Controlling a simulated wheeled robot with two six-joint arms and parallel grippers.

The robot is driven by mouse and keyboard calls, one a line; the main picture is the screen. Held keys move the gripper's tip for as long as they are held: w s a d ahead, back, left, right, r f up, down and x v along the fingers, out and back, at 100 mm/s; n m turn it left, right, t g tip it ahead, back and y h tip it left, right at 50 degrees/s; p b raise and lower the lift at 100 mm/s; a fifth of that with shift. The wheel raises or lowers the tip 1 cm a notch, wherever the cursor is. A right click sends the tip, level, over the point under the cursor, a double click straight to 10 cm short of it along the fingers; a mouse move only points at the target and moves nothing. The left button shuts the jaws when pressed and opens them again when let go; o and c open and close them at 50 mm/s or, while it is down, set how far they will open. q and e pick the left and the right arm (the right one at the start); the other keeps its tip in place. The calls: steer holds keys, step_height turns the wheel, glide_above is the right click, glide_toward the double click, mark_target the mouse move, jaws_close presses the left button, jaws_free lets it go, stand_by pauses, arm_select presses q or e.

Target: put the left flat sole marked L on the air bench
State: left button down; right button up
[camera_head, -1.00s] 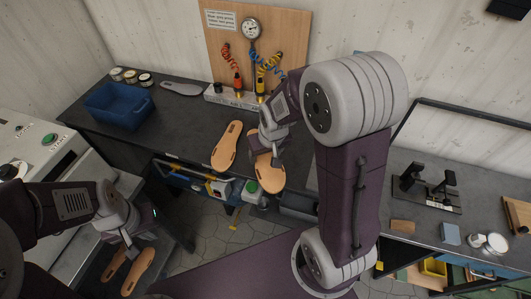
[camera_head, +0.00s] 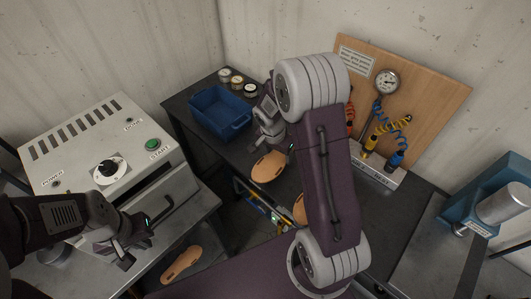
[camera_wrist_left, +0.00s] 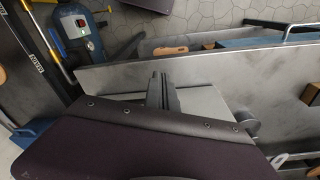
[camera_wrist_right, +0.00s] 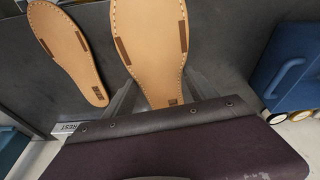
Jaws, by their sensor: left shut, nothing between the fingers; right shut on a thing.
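My right gripper (camera_head: 277,146) is shut on the heel end of a tan flat sole (camera_head: 268,167) near the front edge of the dark bench with the gauge board (camera_head: 415,80). The held sole (camera_wrist_right: 150,45) fills the middle of the right wrist view; its small heel stamp is too small to read. Its height over the bench cannot be told. A second tan sole (camera_wrist_right: 66,48) lies to its left in that view; in the head view it (camera_head: 299,208) is mostly hidden behind my right arm. My left gripper (camera_head: 132,250) is shut and empty at the lower left.
Another tan sole (camera_head: 181,265) lies at the lower left. A blue bin (camera_head: 219,112) and several small tins (camera_head: 237,83) stand behind the held sole. A grey machine with a START button (camera_head: 152,143) is at left. A blue press (camera_head: 490,205) is at right.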

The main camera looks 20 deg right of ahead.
mark_target(281, 156)
steer(key=shift+d+f+m, duration=0.15)
steer(key=shift+d+m, duration=0.35)
steer(key=shift+d, duration=0.15)
steer(key=shift+w+a+f, duration=0.1)
steer(key=shift+f, duration=0.25)
steer(key=shift+a+b+x, duration=0.2)
steer(key=shift+b+x, duration=0.7)
steer(key=shift+x, duration=0.05)
steer(key=shift+s+f+b, duration=0.2)
steer(key=shift+f+b, duration=0.9)
steer(key=shift+f, duration=0.8)
steer(key=shift+f+b, duration=0.4)
steer(key=shift+b, duration=0.4)
steer(key=o, duration=1.5)
